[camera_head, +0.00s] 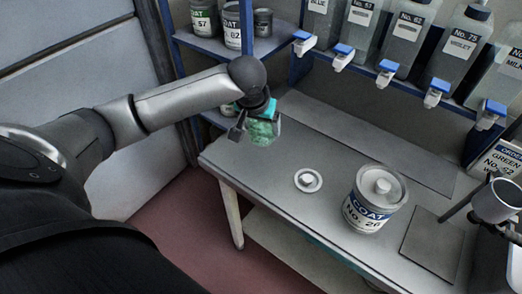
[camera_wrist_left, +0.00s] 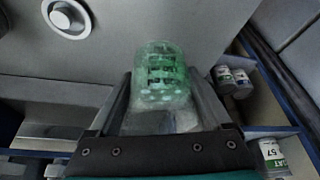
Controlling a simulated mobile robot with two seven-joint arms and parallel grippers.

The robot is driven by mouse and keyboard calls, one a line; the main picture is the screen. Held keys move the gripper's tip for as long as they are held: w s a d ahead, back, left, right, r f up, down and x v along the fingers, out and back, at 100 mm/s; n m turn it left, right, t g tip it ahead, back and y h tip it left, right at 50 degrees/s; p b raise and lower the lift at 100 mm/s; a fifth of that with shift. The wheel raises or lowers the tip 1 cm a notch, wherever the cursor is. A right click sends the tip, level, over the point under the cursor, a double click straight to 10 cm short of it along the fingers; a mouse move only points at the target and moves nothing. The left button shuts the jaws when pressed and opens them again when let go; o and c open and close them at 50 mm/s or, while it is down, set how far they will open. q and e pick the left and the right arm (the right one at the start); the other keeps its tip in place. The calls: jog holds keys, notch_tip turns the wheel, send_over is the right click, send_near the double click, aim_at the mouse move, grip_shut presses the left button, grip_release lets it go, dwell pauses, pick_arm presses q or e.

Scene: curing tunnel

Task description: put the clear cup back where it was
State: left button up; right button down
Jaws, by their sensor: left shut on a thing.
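The clear cup (camera_head: 263,131) looks green-tinted and is held above the left back part of the grey table (camera_head: 330,141). My left gripper (camera_head: 254,118) is shut on it. In the left wrist view the cup (camera_wrist_left: 163,72) sits between the two fingers of my left gripper (camera_wrist_left: 163,110), with green grid-like marks on its upper part. Its lower part is blurred and partly hidden by the gripper.
A white round lid-like disc (camera_head: 308,180) and a can marked COAT No. 26 (camera_head: 374,202) stand on the table. Bottles with blue taps (camera_head: 405,40) line the rack behind. Cans (camera_head: 205,20) stand on the left shelf.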

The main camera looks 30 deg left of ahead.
aim_at(258, 139)
pick_arm(q)
notch_tip(258, 139, down, 4)
jog(key=shift+r+b, duration=0.25)
jog(key=shift+b, duration=0.05)
jog(key=shift+f, duration=0.75)
notch_tip(258, 139, down, 4)
jog(key=shift+r+b, duration=0.15)
jog(key=shift+b, duration=0.4)
jog(key=o, duration=1.5)
jog(key=p+v, duration=0.3)
jog(key=v, duration=0.9)
jog(key=shift+r, duration=0.1)
